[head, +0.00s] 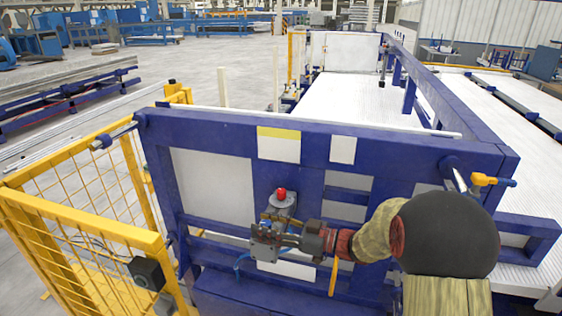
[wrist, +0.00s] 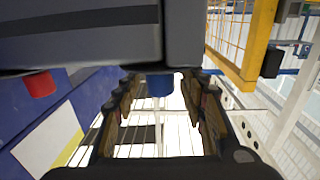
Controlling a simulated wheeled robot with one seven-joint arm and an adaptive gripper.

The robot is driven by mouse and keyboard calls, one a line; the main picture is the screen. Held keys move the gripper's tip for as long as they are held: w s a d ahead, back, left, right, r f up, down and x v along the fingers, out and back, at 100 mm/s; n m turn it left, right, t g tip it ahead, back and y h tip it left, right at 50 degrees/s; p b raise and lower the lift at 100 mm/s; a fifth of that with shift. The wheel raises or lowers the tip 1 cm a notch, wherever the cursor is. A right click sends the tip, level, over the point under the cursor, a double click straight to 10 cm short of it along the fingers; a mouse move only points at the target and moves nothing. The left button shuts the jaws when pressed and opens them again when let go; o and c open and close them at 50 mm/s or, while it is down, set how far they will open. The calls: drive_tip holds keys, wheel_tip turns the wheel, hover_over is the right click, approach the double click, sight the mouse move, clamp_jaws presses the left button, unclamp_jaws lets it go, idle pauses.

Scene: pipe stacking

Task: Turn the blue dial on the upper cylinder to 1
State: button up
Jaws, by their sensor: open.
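A grey control unit with a red button (head: 281,195) is on the front of the blue frame. In the wrist view its grey body (wrist: 80,35) fills the upper left, with the red button (wrist: 40,84) at the left. A short blue cylindrical part (wrist: 160,85), seemingly the blue dial, shows below the grey body, between the fingertips. My gripper (head: 258,238) is just below the red button in the head view. In the wrist view my gripper (wrist: 158,95) is open, its fingers on either side of the blue part; contact cannot be told. No dial marking is legible.
The blue frame (head: 400,145) stands close behind my gripper. A yellow mesh fence (head: 85,235) is at the left, with a dark box (head: 147,272) on it. A yellow-handled fitting (head: 483,180) is at the right. Open floor (head: 210,70) lies beyond the frame.

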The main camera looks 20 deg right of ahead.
drive_tip(key=m+t+h+b, duration=0.2)
drive_tip(key=h, duration=0.1)
drive_tip(key=m+t+h+b, duration=0.2)
drive_tip(key=m+h, duration=0.1)
drive_tip(key=shift+a+f+t+b, duration=0.1)
drive_tip(key=shift+a+t+b, duration=0.05)
drive_tip(key=shift+t+b, duration=0.25)
drive_tip(key=shift+m+t+h+b, duration=0.35)
drive_tip(key=shift+m+t+h, duration=0.35)
drive_tip(key=shift+m+h, duration=1.25)
drive_tip(key=shift+m+h+p, duration=0.7)
drive_tip(key=shift+m+h, duration=0.05)
drive_tip(key=shift+h, duration=1.5)
